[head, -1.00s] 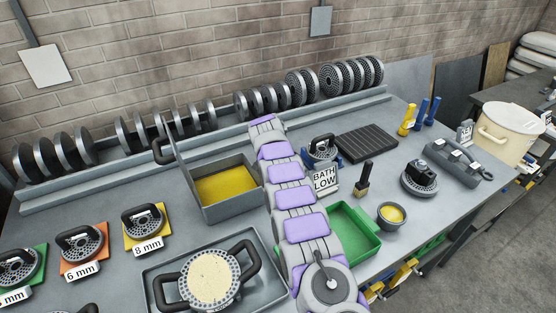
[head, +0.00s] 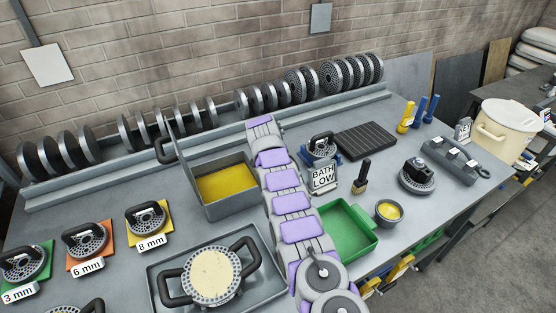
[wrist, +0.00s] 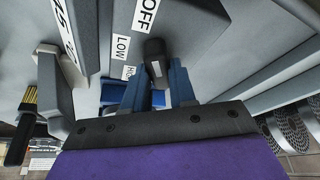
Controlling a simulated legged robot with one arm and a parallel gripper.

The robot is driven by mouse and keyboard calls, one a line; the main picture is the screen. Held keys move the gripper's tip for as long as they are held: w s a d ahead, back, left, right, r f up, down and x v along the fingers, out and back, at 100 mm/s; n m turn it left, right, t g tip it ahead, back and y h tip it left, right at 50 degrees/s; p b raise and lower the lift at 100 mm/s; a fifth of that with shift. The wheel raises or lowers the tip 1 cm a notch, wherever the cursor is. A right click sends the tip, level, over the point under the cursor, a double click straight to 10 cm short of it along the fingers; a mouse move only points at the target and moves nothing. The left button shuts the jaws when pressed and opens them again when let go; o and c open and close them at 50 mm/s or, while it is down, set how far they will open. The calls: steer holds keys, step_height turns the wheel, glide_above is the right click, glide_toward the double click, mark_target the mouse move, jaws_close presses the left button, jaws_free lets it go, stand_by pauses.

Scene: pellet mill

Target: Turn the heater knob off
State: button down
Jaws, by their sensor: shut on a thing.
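The heater knob (wrist: 155,58) is dark with a white mark and shows in the wrist view on a grey panel. OFF (wrist: 146,14), LOW (wrist: 121,47) and a partly covered third label stand beside it. My gripper (wrist: 154,72) has its blue fingers on either side of the knob and is shut on it. The fingers hide part of the knob, and I cannot tell exactly which label its mark faces. The gripper and knob are hidden there.
A green tray (head: 350,232) and small bowl (head: 388,212) stand right of my arm. A handled plate lies in a grey tray (head: 160,262) at the front. Racked discs (head: 300,86) line the wall.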

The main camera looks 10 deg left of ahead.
steer(key=shift+a+r, duration=0.15)
steer(key=shift+r, duration=0.05)
steer(key=c, duration=1.3)
jaws_free()
steer(key=shift+w, duration=0.1)
steer(key=o, duration=0.4)
steer(key=shift+a+f, duration=0.2)
steer(key=shift+d, duration=0.15)
steer(key=shift+r, duration=0.2)
steer(key=shift+r+b, duration=0.3)
steer(key=shift+b, duration=0.1)
steer(key=shift+s+r, duration=0.3)
steer(key=v, duration=1.5)
steer(key=shift+a+r, duration=0.2)
steer(key=shift+a, duration=0.2)
